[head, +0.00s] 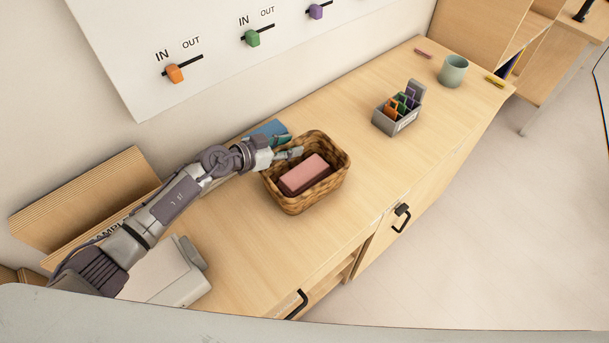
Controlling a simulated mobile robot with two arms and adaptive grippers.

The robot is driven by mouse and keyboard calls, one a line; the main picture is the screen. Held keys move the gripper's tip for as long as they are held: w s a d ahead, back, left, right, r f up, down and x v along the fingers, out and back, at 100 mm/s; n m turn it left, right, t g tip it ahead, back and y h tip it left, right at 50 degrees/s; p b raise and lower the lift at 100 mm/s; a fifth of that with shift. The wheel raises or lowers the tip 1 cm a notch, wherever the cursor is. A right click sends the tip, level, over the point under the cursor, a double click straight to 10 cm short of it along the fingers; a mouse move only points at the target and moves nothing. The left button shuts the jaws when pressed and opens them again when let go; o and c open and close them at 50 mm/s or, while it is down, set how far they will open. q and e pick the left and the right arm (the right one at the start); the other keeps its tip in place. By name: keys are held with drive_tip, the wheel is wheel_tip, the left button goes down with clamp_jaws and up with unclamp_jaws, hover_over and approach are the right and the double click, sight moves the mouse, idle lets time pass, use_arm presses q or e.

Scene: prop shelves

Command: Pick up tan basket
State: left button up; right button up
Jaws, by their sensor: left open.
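The tan basket (335,187) is woven and stands upright on the wooden counter, near the middle of the head view. A pink block (304,174) lies inside it. My left arm comes in from the left, and my left gripper (292,153) is open at the basket's left back rim. One finger shows over the rim; I cannot tell if it touches the basket. The other finger is hard to make out. My right gripper is not in view.
A blue item (268,131) lies behind my left gripper. A grey organizer (397,122) with coloured cards and a pale green cup (453,71) stand further right. A wall board (215,35) with coloured sliders rises behind. The counter (355,120) between basket and organizer is clear.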

use_arm(q)
drive_tip(key=shift+s, duration=0.1)
clamp_jaws()
drive_tip(key=shift+r, duration=0.2)
idle(0.4)
